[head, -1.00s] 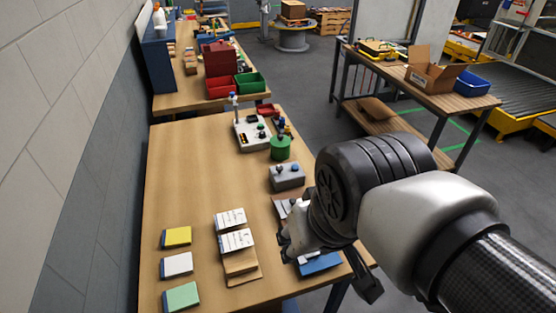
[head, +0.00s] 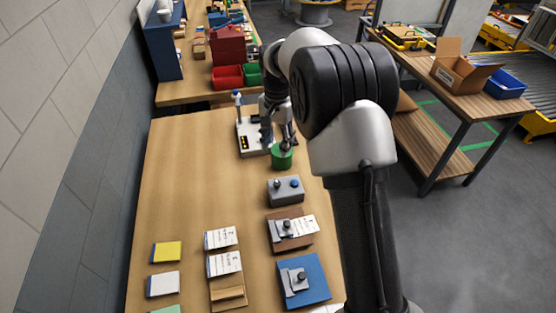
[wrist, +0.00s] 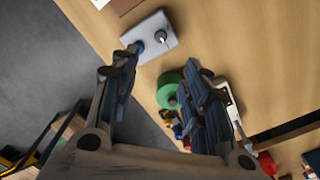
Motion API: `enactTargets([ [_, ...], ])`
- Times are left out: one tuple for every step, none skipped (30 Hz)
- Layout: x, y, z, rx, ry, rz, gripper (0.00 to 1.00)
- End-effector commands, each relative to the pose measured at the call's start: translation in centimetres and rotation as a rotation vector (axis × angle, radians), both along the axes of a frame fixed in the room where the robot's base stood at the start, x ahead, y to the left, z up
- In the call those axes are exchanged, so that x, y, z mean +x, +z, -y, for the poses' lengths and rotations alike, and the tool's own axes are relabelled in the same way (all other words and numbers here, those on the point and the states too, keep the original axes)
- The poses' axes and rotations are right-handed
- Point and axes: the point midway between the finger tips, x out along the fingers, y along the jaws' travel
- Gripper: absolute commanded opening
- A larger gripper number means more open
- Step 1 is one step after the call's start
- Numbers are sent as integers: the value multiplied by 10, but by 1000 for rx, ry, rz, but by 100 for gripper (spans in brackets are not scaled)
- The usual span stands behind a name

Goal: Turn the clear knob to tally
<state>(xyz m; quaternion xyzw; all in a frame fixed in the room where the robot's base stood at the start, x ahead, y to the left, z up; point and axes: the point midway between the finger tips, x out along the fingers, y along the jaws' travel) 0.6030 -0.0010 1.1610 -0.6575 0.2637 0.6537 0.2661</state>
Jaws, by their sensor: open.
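A white device (head: 247,142) with a black panel, yellow marks and a blue-topped post stands at the far end of the table. A grey box (head: 286,191) nearer me carries a dark knob (head: 278,184) and a blue knob (head: 294,183). The box also shows in the wrist view (wrist: 153,31). I cannot tell which control is the clear knob, and no "tally" mark is readable. My gripper (head: 277,135) is open and empty, at the white device and a green round block (head: 282,158). It hides part of the device. In the wrist view, the green block (wrist: 169,90) shows between the fingers (wrist: 161,66).
Brown (head: 290,240) and blue (head: 315,282) clamp boards lie at the right edge. White cards (head: 223,263) and coloured pads (head: 166,251) lie at the front left. Red (head: 228,77) and green bins stand behind. The table's left middle is clear.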

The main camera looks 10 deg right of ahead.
Motion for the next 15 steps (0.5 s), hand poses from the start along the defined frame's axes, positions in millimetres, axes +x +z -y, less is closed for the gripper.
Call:
enactTargets([
  [3, -5, 0, 0, -8, -7, 43],
  [4, -7, 0, 1, -13, -8, 43],
  [5, -10, 0, 1, -17, -9, 43],
  [6, -13, 0, 0, -18, -10, 43],
  [6, -16, 0, 0, -19, -11, 43],
  [6, -20, 0, 0, -19, -11, 43],
  [6, -24, 0, 0, -19, -11, 43],
  [5, -29, 0, 1, -19, -12, 43],
  [5, -36, 0, 0, -18, -13, 43],
  [5, -42, 0, 0, -18, -13, 43],
  [4, -48, 0, 0, -18, -14, 43],
  [5, -57, 0, 1, -18, -13, 43],
  [5, -64, 0, 0, -18, -13, 43],
  [4, -70, 0, 1, -18, -13, 43],
  [4, -79, 0, 0, -18, -13, 43],
])
